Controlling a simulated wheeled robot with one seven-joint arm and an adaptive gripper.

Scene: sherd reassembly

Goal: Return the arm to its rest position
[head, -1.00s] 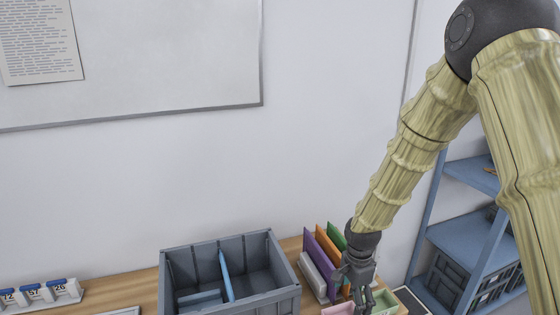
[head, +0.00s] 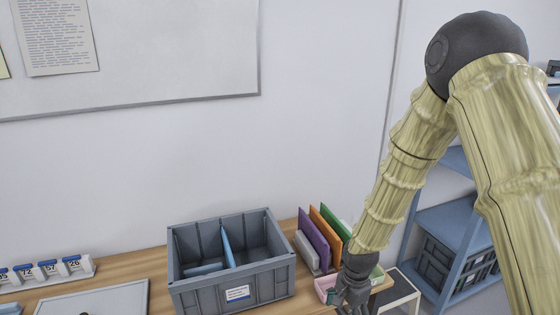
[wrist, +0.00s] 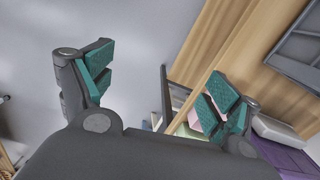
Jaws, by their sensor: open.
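My arm comes in from the right in the head view and hangs down to my gripper (head: 352,292), which is at the right end of the table, in front of the pink tray (head: 326,286) and green tray (head: 376,276). In the wrist view my gripper (wrist: 165,85) has its two green-padded fingers spread wide apart, with nothing between them. The fingertips are small and partly cut off in the head view.
A grey crate (head: 268,281) with a blue divider stands on the wooden table (head: 140,266). Coloured folders (head: 314,238) stand right of it. Numbered blocks (head: 48,268) and a pale board (head: 125,297) are at left. A blue shelf (head: 445,222) stands at right.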

